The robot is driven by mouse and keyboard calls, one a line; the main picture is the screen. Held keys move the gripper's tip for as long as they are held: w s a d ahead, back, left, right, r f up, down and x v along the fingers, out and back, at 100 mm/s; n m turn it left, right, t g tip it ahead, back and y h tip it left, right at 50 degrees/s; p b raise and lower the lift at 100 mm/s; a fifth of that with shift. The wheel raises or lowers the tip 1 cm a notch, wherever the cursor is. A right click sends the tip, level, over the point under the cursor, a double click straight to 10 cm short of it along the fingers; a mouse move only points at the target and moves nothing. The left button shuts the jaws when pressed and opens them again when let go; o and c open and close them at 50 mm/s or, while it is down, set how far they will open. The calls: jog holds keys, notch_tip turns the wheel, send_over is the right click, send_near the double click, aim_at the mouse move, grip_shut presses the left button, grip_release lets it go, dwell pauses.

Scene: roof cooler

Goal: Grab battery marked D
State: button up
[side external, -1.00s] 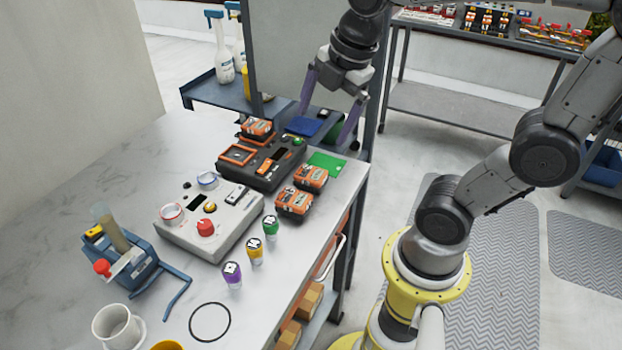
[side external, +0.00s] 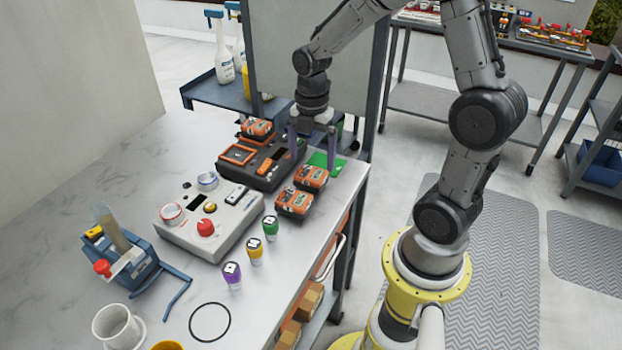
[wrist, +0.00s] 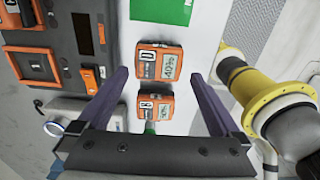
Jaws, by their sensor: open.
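The orange battery marked D (wrist: 160,62) lies on the bench beside the green pad; it also shows in the side view (side external: 311,177). A second orange battery, which seems marked B (wrist: 154,106), lies just beside it and also shows in the side view (side external: 294,202). My gripper (side external: 312,155) is open and empty, pointing down above the bench near the D battery. In the wrist view, its purple fingers (wrist: 159,76) stand to either side of the D battery in the picture, apart from it. The exact height above the battery is hard to tell.
A dark charger (side external: 275,165) with an orange-framed bay stands left of the batteries, with another orange battery (side external: 257,128) behind. A green pad (side external: 335,161) lies at the bench edge. A grey control box (side external: 210,220) and several coloured-cap vials (side external: 255,250) stand in front.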

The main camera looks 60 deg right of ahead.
aim_at(311, 172)
jog(key=shift+w+f, duration=0.1)
jog(key=shift+f, duration=2.95)
jog(key=shift+w+r, duration=0.1)
jog(key=c, duration=1.5)
jog(key=shift+r, duration=0.1)
